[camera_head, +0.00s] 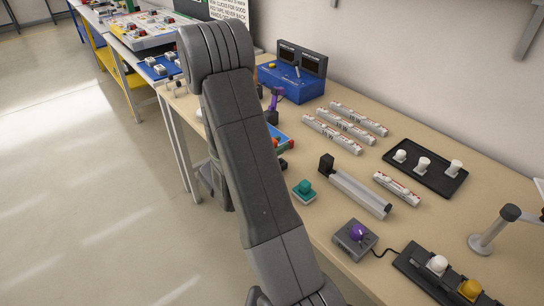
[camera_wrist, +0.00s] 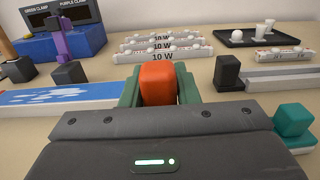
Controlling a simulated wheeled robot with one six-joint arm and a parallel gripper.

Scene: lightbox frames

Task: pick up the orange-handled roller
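The roller's orange handle (camera_wrist: 158,83) stands up in the middle of the wrist view. The green fingers of my gripper (camera_wrist: 158,92) flank it closely on the left and right, with no clear gap on either side. My gripper appears shut on it. The rest of the roller is hidden behind my gripper's dark body. In the head view my arm covers most of this spot, and the roller cannot be made out clearly there.
A blue-and-white board (camera_wrist: 60,95) lies left of my gripper. A teal knob block (camera_head: 304,190) and a grey rail with a black end block (camera_head: 358,193) are at the right. White-red bars (camera_head: 343,126), a blue clamp box (camera_head: 292,82) and a black tray (camera_head: 425,170) stand farther back.

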